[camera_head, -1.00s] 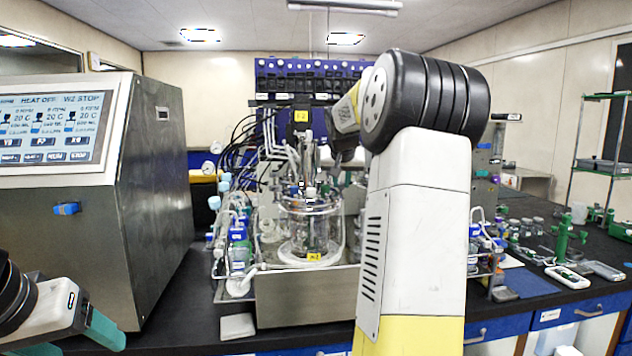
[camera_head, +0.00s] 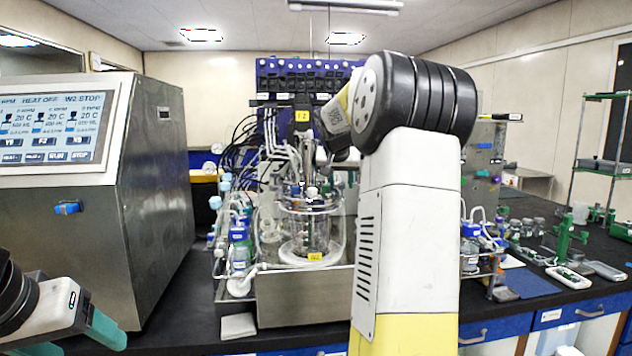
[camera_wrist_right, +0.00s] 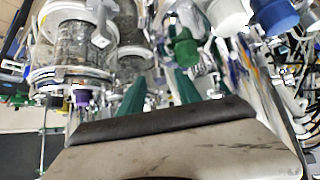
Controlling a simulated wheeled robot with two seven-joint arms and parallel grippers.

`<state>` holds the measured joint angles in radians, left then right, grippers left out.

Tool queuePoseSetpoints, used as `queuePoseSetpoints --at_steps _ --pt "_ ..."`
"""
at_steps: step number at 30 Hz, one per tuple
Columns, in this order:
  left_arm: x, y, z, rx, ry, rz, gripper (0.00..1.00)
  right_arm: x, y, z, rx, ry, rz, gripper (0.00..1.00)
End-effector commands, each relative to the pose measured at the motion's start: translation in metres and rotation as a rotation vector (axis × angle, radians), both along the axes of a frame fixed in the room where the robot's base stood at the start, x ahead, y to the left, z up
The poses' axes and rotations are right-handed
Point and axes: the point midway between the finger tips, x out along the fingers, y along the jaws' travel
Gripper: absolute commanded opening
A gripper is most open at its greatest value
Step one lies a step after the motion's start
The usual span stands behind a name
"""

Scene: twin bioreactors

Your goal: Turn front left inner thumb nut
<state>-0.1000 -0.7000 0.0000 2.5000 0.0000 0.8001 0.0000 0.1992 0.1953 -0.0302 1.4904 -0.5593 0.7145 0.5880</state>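The front glass bioreactor vessel (camera_head: 312,228) stands in the middle of the bench, with tubes and fittings crowded on its top. The front left inner thumb nut is too small to single out in either view. My right arm rises in front of the bench and bends left. Its gripper (camera_wrist_right: 160,92) shows two green fingers apart in the right wrist view, with nothing clearly held between them. A glass vessel (camera_wrist_right: 72,45) with a metal ring lies left of those fingers. In the head view the right fingertips are hidden. My left gripper (camera_head: 72,336) is low at the left, its teal fingers apart.
A steel control unit with a screen (camera_head: 55,125) fills the left. A steel tray (camera_head: 305,298) carries the vessel. Blue-capped bottles (camera_head: 238,255) flank it. Cables and a blue pump rack (camera_head: 310,78) stand behind. A green stand (camera_head: 565,238) and small items lie at right.

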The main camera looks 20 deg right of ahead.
Motion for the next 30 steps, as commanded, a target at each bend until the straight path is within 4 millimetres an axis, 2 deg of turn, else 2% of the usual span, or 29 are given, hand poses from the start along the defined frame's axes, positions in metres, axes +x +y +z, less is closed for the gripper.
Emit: queuePoseSetpoints --at_steps 5,12,18,30 --pt "0.0 0.0 0.0 0.0 0.0 0.0 0.68 -0.005 0.004 0.008 -0.001 -0.002 0.001 0.4" --pt "0.0 0.0 0.0 0.0 0.0 0.0 0.68 -0.029 0.02 0.037 0.0 -0.003 0.001 0.4" --pt "0.0 0.0 0.0 0.0 0.0 0.0 0.68 -0.043 0.029 0.053 -0.001 -0.001 0.0 0.4" --pt "0.0 0.0 0.0 0.0 0.0 0.0 0.68 -0.046 0.03 0.055 0.0 0.003 0.0 0.42"
